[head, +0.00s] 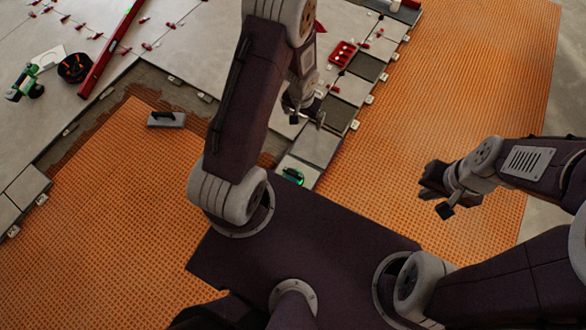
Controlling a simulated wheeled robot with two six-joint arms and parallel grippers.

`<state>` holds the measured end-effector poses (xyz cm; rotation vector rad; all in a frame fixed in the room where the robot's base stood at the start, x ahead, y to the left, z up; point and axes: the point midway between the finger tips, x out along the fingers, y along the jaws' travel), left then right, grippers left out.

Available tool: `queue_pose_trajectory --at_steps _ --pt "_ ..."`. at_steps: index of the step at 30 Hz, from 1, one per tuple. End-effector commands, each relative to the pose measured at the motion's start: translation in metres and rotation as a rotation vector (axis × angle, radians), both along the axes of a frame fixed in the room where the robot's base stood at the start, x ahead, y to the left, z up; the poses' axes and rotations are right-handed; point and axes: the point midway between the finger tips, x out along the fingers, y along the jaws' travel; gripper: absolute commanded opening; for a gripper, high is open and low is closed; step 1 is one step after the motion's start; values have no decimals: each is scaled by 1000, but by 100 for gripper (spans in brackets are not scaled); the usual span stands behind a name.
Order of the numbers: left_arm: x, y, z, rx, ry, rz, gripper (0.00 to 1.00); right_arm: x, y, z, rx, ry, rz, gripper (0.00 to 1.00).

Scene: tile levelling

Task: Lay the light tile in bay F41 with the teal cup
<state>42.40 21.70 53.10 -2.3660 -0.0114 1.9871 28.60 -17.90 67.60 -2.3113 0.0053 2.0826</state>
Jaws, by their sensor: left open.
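A round green-teal cup with a dark body (292,176) sits on a light tile (303,165) near the front end of the tile strip, partly behind my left arm. Dark square bays show in the strip, one (338,115) beside my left gripper and one (366,66) further back. No bay label is readable, so I cannot tell which is F41. My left gripper (305,112) is open and empty above the strip, behind the cup. My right gripper (440,195) appears open and empty over the orange mat at right.
The orange matting (480,90) is clear at right. A grey trowel (166,119) lies on the left matting. A red level (112,48), a green tool (28,82) and a dark round tub (74,68) stand back left. A red tray (342,53) sits on the strip.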

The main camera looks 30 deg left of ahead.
Motion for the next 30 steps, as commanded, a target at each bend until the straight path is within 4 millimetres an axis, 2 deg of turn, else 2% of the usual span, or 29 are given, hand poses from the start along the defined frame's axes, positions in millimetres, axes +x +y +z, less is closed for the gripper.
queue_pose_trajectory --at_steps 1,3,6,9,13,18,22,26,30 --pt "-5 3 -84 -4 30 -2 100 0 0 -61 0 0 0 0" --pt "-13 5 -148 -11 65 -7 100 0 0 -96 0 0 0 0" --pt "-28 8 -223 -22 110 -9 100 0 0 -136 0 0 0 0" --pt "-42 8 -271 -31 147 -11 100 0 0 -160 0 0 0 0" --pt "-51 9 -297 -36 169 -13 100 0 0 -170 0 0 0 0" --pt "-53 9 -297 -37 173 -13 100 0 0 -167 0 -1 0 0" --pt "-53 9 -305 -37 174 -13 100 0 0 -176 0 -1 0 0" --pt "-54 9 -325 -37 174 -12 100 0 0 -196 0 -1 0 0" --pt "-53 9 -354 -37 174 -12 100 0 0 -226 0 0 0 0"
